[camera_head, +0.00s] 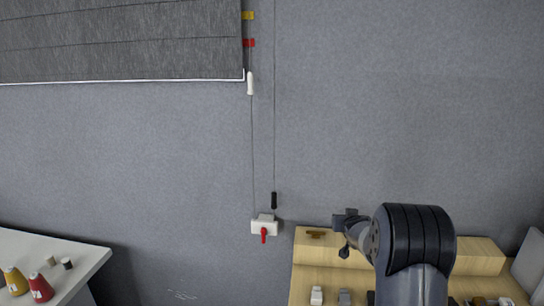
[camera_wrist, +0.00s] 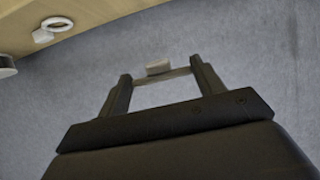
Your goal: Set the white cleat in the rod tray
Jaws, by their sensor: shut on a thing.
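My gripper (camera_wrist: 162,78) is shut on a pale piece (camera_wrist: 158,68). The piece shows as a thin bar between the two fingers with a small off-white block beyond it. It looks like the white cleat, though its shape is partly unclear. In the head view my gripper (camera_head: 346,232) is small and dark, raised in front of the wall near the wooden bench's left end. The held piece cannot be made out there. I cannot tell for sure which part of the bench is the rod tray.
A wooden bench (camera_head: 325,279) at lower right carries a raised wooden block (camera_head: 480,255), a white piece (camera_head: 316,295) and a grey piece (camera_head: 345,297). A white box with a red lever (camera_head: 264,229) hangs on the wall. A white table (camera_head: 75,256) with spools stands left.

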